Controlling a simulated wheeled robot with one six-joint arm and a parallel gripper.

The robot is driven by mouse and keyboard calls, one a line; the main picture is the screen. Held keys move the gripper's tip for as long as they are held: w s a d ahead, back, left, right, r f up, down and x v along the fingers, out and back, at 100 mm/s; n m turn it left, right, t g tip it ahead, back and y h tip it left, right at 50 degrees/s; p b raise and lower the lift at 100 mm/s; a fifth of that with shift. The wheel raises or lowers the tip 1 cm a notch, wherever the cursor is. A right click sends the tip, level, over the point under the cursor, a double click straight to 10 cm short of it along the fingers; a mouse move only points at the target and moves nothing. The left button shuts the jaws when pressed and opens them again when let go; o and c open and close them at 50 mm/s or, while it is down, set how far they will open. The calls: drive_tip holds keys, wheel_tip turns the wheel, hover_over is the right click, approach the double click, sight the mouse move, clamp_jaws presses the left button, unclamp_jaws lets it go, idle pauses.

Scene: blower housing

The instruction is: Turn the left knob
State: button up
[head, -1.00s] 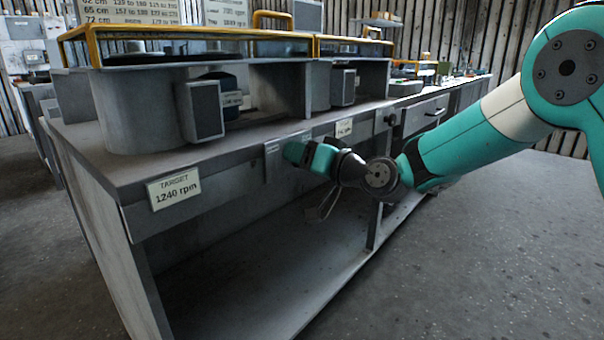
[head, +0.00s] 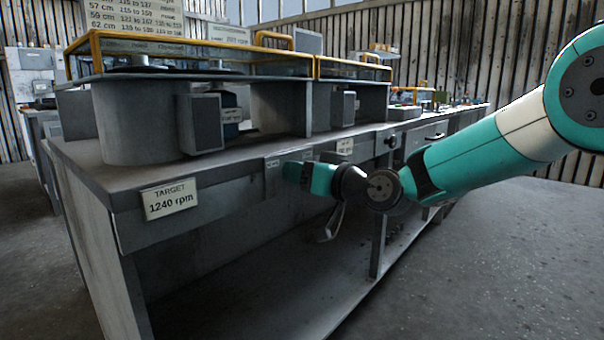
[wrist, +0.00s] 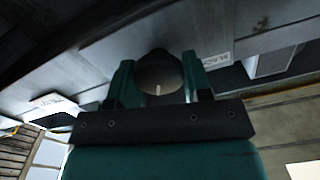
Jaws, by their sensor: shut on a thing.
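The left knob (wrist: 158,76) is a round dark grey dial with a pale pointer line, seen in the wrist view on the bench's front panel. My gripper (wrist: 157,84) is shut on it, one green finger on each side of the dial. In the head view my gripper (head: 292,171) reaches the front panel beside the small label plates, and the knob itself is hidden behind it. A sign reading "TARGET 1240 rpm" (head: 171,193) is fixed to the panel at the left.
The grey bench (head: 100,168) carries blower housings under yellow-railed glass covers. Another dark knob (head: 391,140) sits farther right on the panel. A drawer with a handle (head: 434,136) lies beyond it. The floor at the right (head: 480,255) is clear.

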drive_tip(key=o, duration=0.9)
drive_tip(key=shift+b+v, duration=0.4)
drive_tip(key=shift+v, duration=8.3)
drive_tip(key=shift+s+a+f, duration=0.1)
